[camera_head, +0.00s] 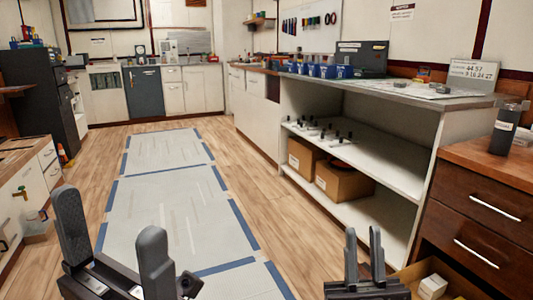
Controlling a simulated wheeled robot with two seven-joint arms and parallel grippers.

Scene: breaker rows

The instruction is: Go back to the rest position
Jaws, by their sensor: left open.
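My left gripper (112,214) is at the lower left of the head view, its two grey fingers pointing up and wide apart. It is open and nothing is between the fingers. My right gripper (363,233) is at the bottom, right of the middle, with its fingers up. A narrow gap shows between them and I see nothing held there; the slanted view does not settle how far they are apart. Both grippers are in front of the floor and shelf, with no visible contact.
Pale floor mats with blue edges (164,197) run down the middle. A white shelf unit (400,165) holds cardboard boxes (342,183) at right. A brown drawer cabinet (480,222) carries a dark bottle (508,130). An open box (457,287) is beside my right gripper. White drawers (27,190) are at left.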

